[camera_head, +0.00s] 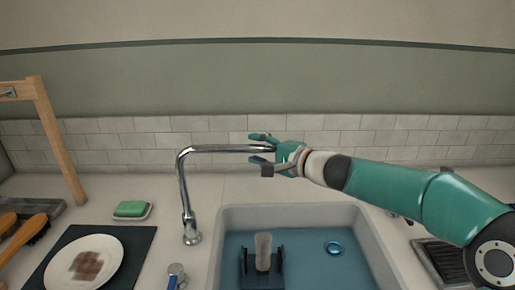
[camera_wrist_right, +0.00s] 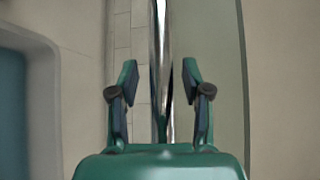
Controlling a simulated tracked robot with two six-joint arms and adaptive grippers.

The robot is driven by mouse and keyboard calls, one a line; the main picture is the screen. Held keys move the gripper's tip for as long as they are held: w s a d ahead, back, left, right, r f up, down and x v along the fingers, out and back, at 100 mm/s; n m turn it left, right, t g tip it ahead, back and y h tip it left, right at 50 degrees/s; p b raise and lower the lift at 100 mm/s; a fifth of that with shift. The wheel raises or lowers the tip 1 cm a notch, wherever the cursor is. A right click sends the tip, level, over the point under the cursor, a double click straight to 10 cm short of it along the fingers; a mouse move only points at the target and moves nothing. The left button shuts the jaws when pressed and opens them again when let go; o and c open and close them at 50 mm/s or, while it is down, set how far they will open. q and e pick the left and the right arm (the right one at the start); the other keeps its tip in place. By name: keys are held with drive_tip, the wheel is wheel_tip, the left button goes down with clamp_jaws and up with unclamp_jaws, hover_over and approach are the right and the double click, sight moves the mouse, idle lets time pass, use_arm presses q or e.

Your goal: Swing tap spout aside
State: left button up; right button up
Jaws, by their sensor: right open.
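The chrome tap spout (camera_head: 225,149) rises from its base left of the sink and reaches right over the sink's back edge. My right gripper (camera_head: 263,148) is at the free end of the spout, coming from the right. In the right wrist view the spout (camera_wrist_right: 162,75) runs between the two fingers of the gripper (camera_wrist_right: 160,85). The fingers are open, with a gap on each side of the spout. My left gripper is not in view.
The sink (camera_head: 228,217) holds blue water with a dark rack and a pale upright piece. Left are green soap (camera_head: 131,208) on a dish, a dirty plate (camera_head: 112,256) on a dark mat, brushes (camera_head: 20,240) and a wooden frame (camera_head: 60,140). A tiled wall (camera_head: 110,140) stands behind.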

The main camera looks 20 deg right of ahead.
clamp_jaws()
